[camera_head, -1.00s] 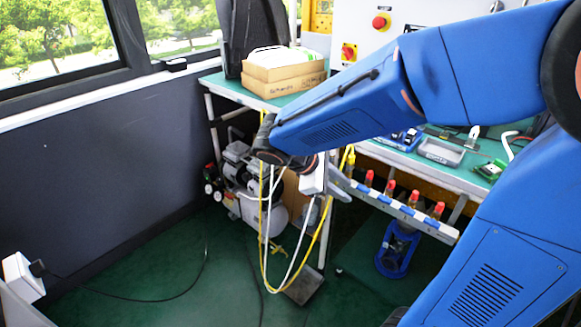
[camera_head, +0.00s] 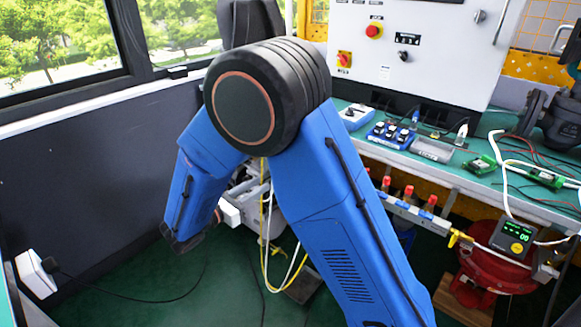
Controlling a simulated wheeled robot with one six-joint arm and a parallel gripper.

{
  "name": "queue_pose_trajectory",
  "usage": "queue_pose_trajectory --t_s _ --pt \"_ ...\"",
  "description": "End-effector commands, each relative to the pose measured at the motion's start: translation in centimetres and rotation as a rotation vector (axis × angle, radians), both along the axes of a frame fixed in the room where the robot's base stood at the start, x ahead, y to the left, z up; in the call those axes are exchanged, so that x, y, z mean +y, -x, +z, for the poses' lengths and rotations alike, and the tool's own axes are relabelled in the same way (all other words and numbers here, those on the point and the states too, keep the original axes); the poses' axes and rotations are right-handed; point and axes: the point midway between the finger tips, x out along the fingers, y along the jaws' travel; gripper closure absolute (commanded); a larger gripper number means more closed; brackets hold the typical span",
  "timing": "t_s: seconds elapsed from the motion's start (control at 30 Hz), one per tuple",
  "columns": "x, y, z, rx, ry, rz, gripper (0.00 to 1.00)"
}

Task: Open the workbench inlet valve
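A small yellow lever handle (camera_head: 456,237) sits on the pipework under the workbench edge, left of a dark display unit (camera_head: 514,239) with green digits. It looks like the inlet valve, but no label is readable. A pipe rail (camera_head: 400,208) with several red-topped fittings (camera_head: 408,192) runs to its left. My gripper shows only as a white body part (camera_head: 229,212) at the left, beyond my blue arm. Its fingers are hidden, so I cannot see whether they are open. It is well apart from the yellow handle.
The green workbench (camera_head: 478,176) holds a blue tray (camera_head: 390,135), a grey box (camera_head: 433,150) and green circuit boards. A control cabinet (camera_head: 425,50) stands behind. Yellow and white hoses (camera_head: 266,235) hang near my arm. A red rounded body (camera_head: 490,268) stands below the display.

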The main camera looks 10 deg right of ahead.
Motion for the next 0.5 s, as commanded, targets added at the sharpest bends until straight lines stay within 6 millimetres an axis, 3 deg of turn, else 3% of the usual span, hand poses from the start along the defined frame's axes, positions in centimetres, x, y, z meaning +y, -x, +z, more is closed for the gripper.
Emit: queue_pose_trajectory --t_s 0.1,0.2,0.5 --pt "1.1 -0.3 -0.3 0.001 0.028 0.025 0.73" --pt "0.9 -0.6 -0.4 0.001 0.033 0.028 0.73" --pt "-2.6 -3.0 -0.4 0.002 0.031 0.024 0.73"
